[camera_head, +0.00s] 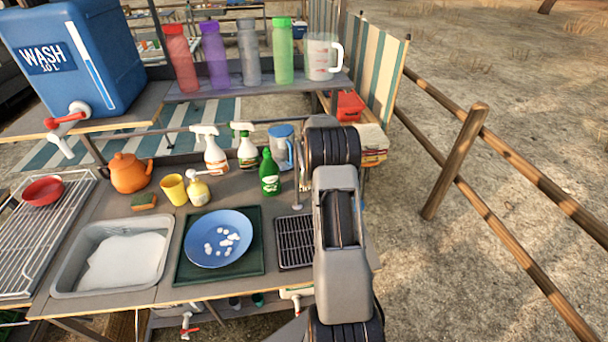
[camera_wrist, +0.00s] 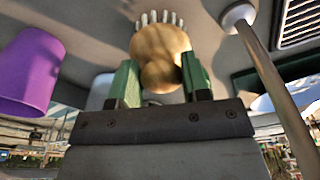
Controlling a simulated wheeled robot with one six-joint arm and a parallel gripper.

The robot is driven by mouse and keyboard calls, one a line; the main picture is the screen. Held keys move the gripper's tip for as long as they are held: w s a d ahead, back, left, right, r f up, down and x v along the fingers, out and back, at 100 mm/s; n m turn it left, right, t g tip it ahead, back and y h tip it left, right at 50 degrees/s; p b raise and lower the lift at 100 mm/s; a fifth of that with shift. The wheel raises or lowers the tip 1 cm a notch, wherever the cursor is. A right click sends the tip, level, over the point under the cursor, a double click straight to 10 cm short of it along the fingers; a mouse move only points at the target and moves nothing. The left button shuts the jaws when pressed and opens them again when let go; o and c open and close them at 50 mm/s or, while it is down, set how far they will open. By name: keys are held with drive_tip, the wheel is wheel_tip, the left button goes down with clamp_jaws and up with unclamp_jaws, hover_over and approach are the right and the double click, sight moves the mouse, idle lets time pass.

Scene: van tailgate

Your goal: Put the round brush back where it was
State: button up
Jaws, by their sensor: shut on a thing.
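The round brush (camera_wrist: 160,45) shows in the wrist view, with a pale wooden head and handle knob and white bristles at the top of the picture. My gripper (camera_wrist: 160,80) is shut on it, one green finger on each side of the wood. In the head view my arm covers the gripper and the brush, so I cannot see them there. The place where the brush stood cannot be made out from these frames.
A purple cup (camera_wrist: 30,75) and a grey tap pipe (camera_wrist: 275,85) flank the brush in the wrist view.

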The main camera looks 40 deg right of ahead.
drive_tip(key=shift+f, duration=0.6)
drive_tip(key=shift+f, duration=0.1)
drive_tip(key=o, duration=1)
drive_tip(key=r, duration=0.4)
drive_tip(key=r+b, duration=0.1)
drive_tip(key=r, duration=0.3)
drive_tip(key=s+d+r, duration=0.1)
drive_tip(key=r, duration=0.3)
drive_tip(key=shift+r, duration=0.1)
